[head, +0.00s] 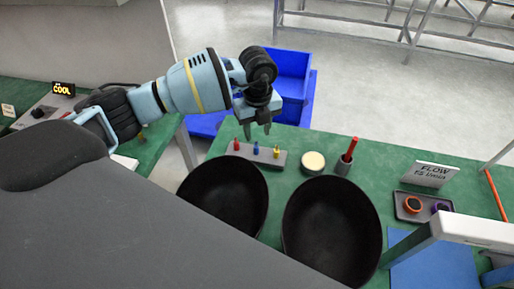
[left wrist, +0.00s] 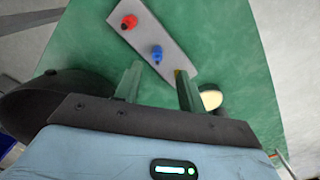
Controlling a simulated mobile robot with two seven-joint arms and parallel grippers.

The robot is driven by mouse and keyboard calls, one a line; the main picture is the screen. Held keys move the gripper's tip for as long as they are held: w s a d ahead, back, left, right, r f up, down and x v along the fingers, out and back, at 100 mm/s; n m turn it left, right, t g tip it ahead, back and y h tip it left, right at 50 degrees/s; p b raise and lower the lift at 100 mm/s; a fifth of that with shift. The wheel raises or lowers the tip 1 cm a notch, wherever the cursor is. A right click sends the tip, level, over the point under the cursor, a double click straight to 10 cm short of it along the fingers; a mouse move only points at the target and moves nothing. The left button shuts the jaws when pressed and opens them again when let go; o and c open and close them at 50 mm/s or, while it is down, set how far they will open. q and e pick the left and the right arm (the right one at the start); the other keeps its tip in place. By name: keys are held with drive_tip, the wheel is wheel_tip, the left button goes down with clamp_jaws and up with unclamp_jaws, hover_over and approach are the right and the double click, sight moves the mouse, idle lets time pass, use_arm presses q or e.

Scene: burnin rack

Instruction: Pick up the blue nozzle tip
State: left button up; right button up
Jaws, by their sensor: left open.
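The blue nozzle tip (head: 256,148) stands in a grey holder strip (head: 268,161) on the green table, between a red tip (head: 237,145) and a yellow tip (head: 276,152). In the left wrist view the blue tip (left wrist: 157,53) shows beyond the fingers, near the gap between them, with the red tip (left wrist: 129,22) to its upper left. The yellow tip is mostly hidden behind a finger there. My left gripper (head: 257,130) is open and empty, above the holder and apart from the blue tip. My right gripper cannot be made out.
Two black bowl shapes (head: 228,192) (head: 332,228) are in front of the holder. A round cream-topped container (head: 313,162), a cup with a red stick (head: 343,165), a FLOW sign (head: 430,174) and a small tray (head: 424,215) stand to the right. Blue bins (head: 292,72) are behind.

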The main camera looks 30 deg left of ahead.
sight(256, 147)
use_arm(q)
drive_tip(key=shift+s+a+f, duration=0.1)
drive_tip(key=shift+f, duration=1.55)
drive_tip(key=shift+s+a+f, duration=0.1)
drive_tip(key=shift+f, duration=1.5)
clamp_jaws()
